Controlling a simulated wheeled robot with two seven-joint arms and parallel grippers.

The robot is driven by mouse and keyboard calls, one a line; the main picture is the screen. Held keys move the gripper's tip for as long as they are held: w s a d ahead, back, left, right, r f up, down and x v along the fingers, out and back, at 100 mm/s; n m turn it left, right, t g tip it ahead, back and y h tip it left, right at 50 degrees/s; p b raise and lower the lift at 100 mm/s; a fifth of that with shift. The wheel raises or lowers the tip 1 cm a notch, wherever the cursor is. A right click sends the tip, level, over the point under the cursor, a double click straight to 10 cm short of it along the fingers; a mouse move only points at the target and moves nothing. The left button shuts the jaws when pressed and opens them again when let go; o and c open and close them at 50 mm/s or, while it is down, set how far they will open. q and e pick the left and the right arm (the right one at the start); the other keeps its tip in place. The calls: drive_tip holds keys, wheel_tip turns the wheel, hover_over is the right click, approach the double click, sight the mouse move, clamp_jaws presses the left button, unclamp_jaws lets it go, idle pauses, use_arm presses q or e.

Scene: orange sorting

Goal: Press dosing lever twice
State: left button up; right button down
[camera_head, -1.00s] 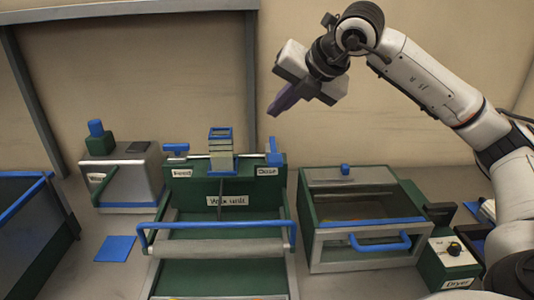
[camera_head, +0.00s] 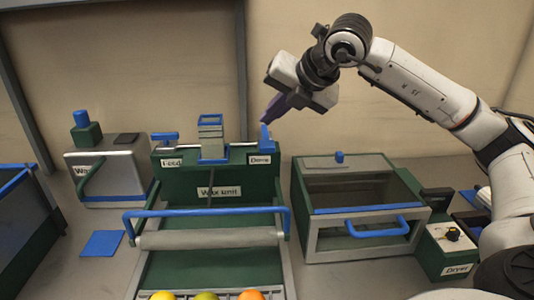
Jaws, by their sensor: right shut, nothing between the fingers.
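The wax unit (camera_head: 170,198) is a green machine in the middle of the table. Its blue dosing lever (camera_head: 265,137) stands upright at the right end of its top, by the "Dose" label. My right gripper (camera_head: 267,120) has shut purple fingers pointing down and left, with nothing between them. The fingertips are right at the top of the lever; I cannot tell whether they touch it. My left gripper is not in view.
A blue feed lever (camera_head: 165,136) and a blue-rimmed hopper (camera_head: 211,124) are on the unit. Several fruits, including an orange (camera_head: 251,295), lie at its front. A glass-topped box (camera_head: 345,163) and the dryer control (camera_head: 452,235) stand to the right.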

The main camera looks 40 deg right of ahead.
sight(271, 146)
wheel_tip(271, 146, down, 3)
drive_tip(key=shift+r+b, duration=0.15)
drive_tip(key=shift+b, duration=0.75)
drive_tip(key=shift+f, duration=0.2)
idle(0.9)
drive_tip(key=shift+b, duration=0.3)
drive_tip(key=shift+f+b, duration=0.4)
